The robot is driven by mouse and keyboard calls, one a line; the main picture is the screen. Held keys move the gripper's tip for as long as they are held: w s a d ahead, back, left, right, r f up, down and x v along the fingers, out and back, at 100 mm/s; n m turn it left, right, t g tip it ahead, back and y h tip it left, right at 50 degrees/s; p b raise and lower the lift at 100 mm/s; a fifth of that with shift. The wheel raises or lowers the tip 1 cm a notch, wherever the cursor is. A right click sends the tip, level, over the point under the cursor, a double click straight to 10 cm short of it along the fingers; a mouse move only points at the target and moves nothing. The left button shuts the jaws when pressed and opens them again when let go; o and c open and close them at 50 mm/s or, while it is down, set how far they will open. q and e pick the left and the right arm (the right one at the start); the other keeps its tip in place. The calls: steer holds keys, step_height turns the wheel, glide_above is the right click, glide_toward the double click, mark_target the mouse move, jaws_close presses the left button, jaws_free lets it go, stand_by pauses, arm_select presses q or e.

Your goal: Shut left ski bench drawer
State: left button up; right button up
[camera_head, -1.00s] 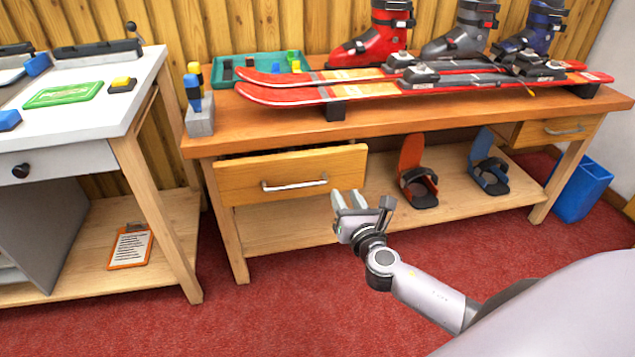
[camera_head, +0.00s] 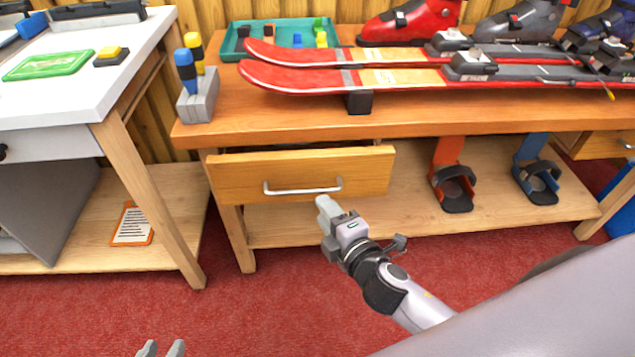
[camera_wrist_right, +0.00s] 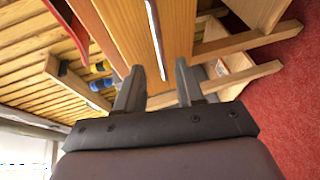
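The left ski bench drawer (camera_head: 300,175) has a wooden front with a silver bar handle (camera_head: 303,188). It stands out a little from under the bench top, with a narrow gap above its front. My right gripper (camera_head: 324,206) is just in front of and below the handle's right part. In the right wrist view my right gripper (camera_wrist_right: 160,75) is open and empty, its fingers pointing at the drawer front (camera_wrist_right: 125,25) and the handle (camera_wrist_right: 155,38). Contact cannot be told. Only the fingertips of my left gripper (camera_head: 162,349) show at the bottom edge, apart and empty.
The ski bench top (camera_head: 420,122) carries skis (camera_head: 340,82), boots (camera_head: 410,22), a green tray (camera_head: 232,45) and a grey block with tools (camera_head: 198,103). A white-topped table (camera_head: 60,90) stands close at left. Red carpet (camera_head: 260,310) in front is clear.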

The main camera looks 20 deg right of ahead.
mark_target(309, 193)
steer(key=shift+b+x, duration=0.7)
steer(key=shift+x, duration=2.9)
steer(key=shift+a, duration=0.1)
jaws_close()
